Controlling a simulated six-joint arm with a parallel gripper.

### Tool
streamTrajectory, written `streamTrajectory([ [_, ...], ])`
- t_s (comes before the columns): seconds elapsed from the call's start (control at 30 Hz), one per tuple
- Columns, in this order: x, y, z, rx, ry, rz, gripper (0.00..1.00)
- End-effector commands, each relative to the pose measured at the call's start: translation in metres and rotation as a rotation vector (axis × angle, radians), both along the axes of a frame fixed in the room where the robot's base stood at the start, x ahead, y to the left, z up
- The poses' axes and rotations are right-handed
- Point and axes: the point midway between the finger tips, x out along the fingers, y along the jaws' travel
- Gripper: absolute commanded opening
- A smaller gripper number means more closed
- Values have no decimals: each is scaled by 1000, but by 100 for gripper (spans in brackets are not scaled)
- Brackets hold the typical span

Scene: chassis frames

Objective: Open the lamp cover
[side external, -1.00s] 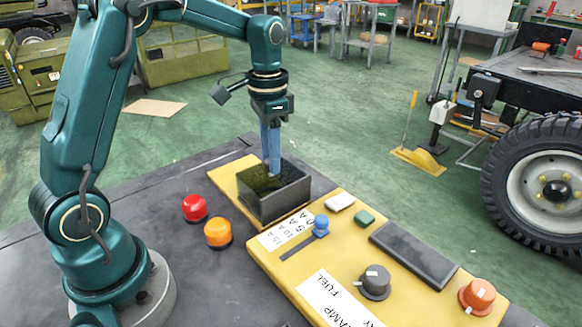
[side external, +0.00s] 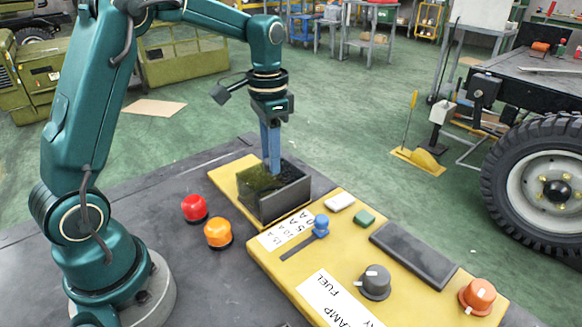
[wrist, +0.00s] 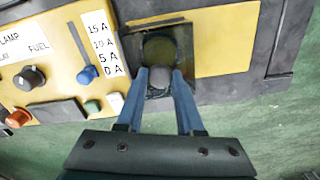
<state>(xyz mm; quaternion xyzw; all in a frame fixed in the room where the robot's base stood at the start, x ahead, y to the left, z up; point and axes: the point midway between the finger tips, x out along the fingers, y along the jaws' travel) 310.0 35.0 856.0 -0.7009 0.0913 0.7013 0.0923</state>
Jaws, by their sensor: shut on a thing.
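The lamp box (side external: 275,203) is a dark, square housing on the yellow panel. Its cover (side external: 258,180) is a murky, greenish see-through plate at the top, lying toward the box's left side. My gripper (side external: 272,168) points straight down at the box, with its blue fingertips at the cover. In the wrist view my gripper (wrist: 160,77) is shut on a small dark grip of the cover. A round dark shape (wrist: 159,48) shows within the square box there. The fingers hide part of the cover, and its exact tilt is hard to tell.
Beside the box are a blue slider (side external: 321,224), a white button (side external: 340,201) and a green button (side external: 364,217). A grey knob (side external: 375,282) and an orange knob (side external: 477,296) stand farther right. Red (side external: 194,207) and orange (side external: 218,232) domes sit on the dark table.

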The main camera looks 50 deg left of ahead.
Motion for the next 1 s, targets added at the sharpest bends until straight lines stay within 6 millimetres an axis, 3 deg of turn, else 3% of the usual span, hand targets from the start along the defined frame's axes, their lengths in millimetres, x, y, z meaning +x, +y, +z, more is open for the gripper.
streamTrajectory([
  [0.37,1,4,1,0,-3,2,0],
  [0.47,1,20,1,0,-4,6,0],
  [0.8,2,99,1,0,-6,6,0],
  [1.0,2,112,1,1,-8,-2,0],
])
